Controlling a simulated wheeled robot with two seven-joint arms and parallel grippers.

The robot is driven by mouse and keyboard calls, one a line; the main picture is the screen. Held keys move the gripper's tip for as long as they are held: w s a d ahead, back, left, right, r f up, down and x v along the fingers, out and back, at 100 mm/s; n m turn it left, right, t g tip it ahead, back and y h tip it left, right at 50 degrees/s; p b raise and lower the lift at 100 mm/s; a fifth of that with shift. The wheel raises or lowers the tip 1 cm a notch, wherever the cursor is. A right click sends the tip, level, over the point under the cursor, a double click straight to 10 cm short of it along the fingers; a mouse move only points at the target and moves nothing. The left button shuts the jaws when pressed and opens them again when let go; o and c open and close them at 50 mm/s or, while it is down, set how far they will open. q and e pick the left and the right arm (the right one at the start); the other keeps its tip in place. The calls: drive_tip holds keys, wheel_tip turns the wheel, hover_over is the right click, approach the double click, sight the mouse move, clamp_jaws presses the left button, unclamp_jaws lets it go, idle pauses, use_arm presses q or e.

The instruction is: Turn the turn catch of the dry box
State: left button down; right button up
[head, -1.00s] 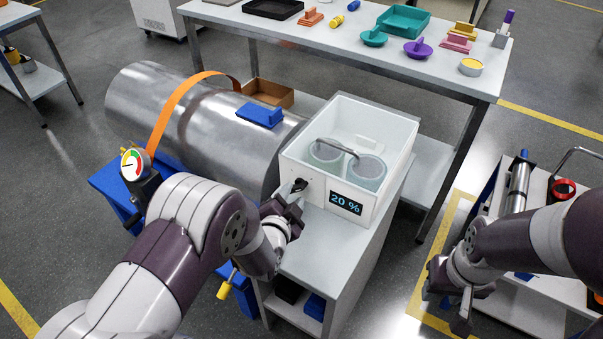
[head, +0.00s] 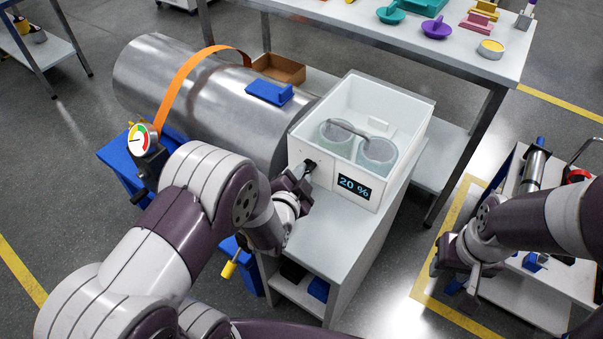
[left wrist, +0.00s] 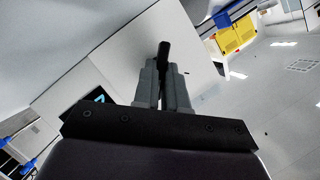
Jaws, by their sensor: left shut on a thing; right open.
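My left gripper (head: 301,179) is at that face, shut on the catch. In the left wrist view the catch's black end (left wrist: 163,50) sticks out beyond my left fingertips (left wrist: 162,72); the fingers hide the rest. My right gripper (head: 455,280) is open and empty, away at the right.
A steel cylinder (head: 190,90) with an orange strap (head: 177,85) and a dial gauge (head: 142,139) lies left of the box. A long table (head: 400,45) with coloured parts stands behind. A white cart (head: 520,285) with tools is beside my right arm.

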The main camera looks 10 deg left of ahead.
use_arm(q)
drive_tip(key=shift+r, duration=0.1)
drive_tip(key=n+p, duration=0.1)
drive_tip(key=n+g+h+p, duration=0.1)
drive_tip(key=shift+a+r+n, duration=0.15)
drive_tip(key=shift+n, duration=0.25)
drive_tip(key=n+h+p, duration=0.1)
drive_tip(key=n+g+h+p, duration=0.1)
drive_tip(key=n, duration=0.1)
drive_tip(key=shift+w+a+n+h, duration=0.1)
drive_tip(key=shift+a+n+h, duration=0.1)
drive_tip(key=shift+n+h, duration=0.15)
drive_tip(key=n+h+p, duration=0.1)
drive_tip(key=n+h, duration=0.1)
drive_tip(key=n, duration=0.1)
drive_tip(key=shift+a+g, duration=0.15)
drive_tip(key=shift+g, duration=0.15)
drive_tip(key=shift+w+a+f+n+h+p, duration=0.1)
drive_tip(key=shift+f+n+h+p, duration=0.1)
drive_tip(key=shift+n+h+p, duration=0.7)
drive_tip(key=shift+n, duration=0.55)
drive_tip(key=c, duration=1.2)
unclamp_jaws()
